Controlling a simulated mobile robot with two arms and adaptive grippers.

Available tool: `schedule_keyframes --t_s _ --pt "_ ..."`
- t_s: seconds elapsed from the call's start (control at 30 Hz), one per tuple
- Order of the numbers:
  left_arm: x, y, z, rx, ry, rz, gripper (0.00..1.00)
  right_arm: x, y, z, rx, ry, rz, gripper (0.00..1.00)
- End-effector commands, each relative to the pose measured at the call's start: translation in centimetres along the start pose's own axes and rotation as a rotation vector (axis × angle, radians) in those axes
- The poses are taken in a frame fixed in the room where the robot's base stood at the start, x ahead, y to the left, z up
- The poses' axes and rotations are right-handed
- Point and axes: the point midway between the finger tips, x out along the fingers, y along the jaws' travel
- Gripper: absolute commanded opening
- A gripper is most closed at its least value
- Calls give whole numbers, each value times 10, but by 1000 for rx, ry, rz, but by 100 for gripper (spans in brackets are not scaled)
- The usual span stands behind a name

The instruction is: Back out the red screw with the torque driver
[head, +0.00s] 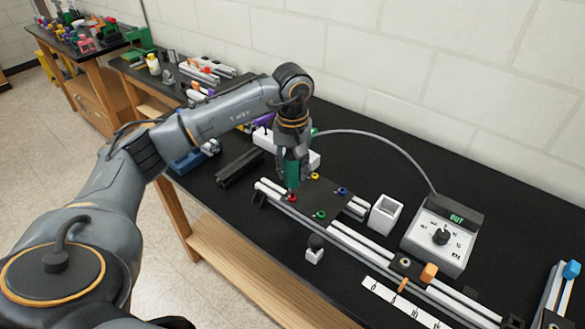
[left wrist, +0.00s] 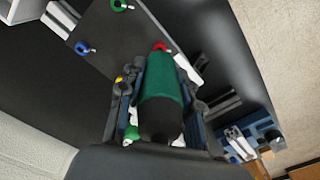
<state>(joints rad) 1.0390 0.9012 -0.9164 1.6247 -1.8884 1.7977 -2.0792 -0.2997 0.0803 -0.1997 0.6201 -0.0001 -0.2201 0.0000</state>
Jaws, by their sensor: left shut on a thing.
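My left gripper (head: 293,172) is shut on the green and black torque driver (head: 292,176) and holds it upright, pointing down. In the left wrist view the driver (left wrist: 165,95) sits between the fingers. The red screw (head: 292,198) is at the near left corner of the dark plate (head: 318,200), directly under the driver. It also shows in the left wrist view (left wrist: 160,47), just past the driver's end. The driver's tip is hidden, so I cannot tell whether it touches the screw. My right gripper is not in view.
The plate also carries yellow (head: 315,177), blue (head: 342,191) and green (head: 320,215) screws. A white square cup (head: 385,214) stands between plate and box. Aluminium rails (head: 345,241) run along the front.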

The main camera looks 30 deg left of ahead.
Motion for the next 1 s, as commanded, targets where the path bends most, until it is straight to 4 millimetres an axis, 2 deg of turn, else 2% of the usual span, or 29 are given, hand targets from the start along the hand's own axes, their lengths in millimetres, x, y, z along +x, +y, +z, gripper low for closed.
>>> schedule_keyframes --t_s 1.0 --pt "8 -1 2 1 -10 -8 0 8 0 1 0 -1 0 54"
